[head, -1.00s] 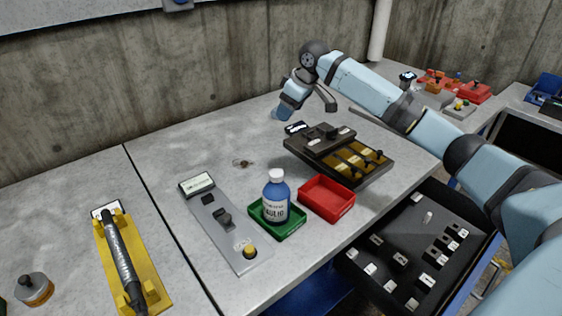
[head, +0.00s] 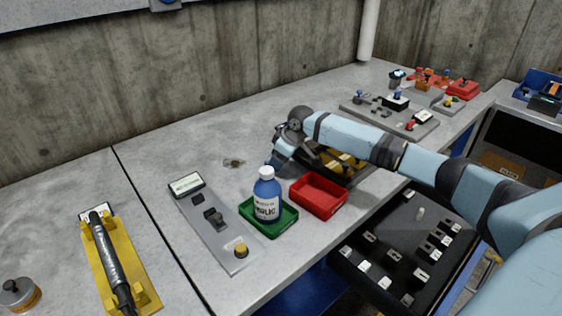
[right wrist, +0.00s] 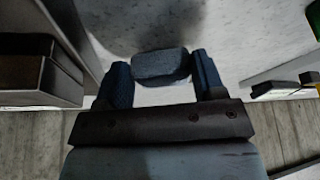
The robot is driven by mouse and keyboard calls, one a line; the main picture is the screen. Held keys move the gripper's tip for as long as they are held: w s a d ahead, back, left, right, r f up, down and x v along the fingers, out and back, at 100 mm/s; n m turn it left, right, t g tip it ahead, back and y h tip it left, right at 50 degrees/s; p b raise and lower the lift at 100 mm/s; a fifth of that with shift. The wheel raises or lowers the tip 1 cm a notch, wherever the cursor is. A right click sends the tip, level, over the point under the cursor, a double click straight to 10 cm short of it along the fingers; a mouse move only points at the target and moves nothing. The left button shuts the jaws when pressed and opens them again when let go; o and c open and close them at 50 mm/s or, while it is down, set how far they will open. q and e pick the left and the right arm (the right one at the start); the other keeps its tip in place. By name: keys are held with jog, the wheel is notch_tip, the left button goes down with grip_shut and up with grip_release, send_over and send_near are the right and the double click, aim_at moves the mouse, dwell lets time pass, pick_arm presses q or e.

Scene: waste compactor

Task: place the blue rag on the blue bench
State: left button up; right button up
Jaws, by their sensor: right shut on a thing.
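The blue rag (right wrist: 160,66) is a small, dull blue folded piece between the two dark fingers of my right gripper (right wrist: 161,78) in the right wrist view. The gripper is shut on it. In the head view my right gripper (head: 278,160) points down over the bench, behind the blue bottle and the red tray. The rag cannot be made out there. The bench has a grey top (head: 235,125), with blue showing below its front edge (head: 312,287). I cannot tell whether the rag touches the top. My left gripper is out of view.
A blue bottle (head: 267,197) stands in a green tray (head: 282,222) beside a red tray (head: 318,196). A grey switch panel (head: 222,232) lies to the left. My right arm partly hides a yellow-faced panel (head: 340,163).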

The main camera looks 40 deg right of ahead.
jog(key=shift+f, duration=0.3)
jog(key=shift+f, duration=0.1)
jog(key=o, duration=0.9)
jog(key=p+v, duration=0.1)
jog(key=v, duration=1.1)
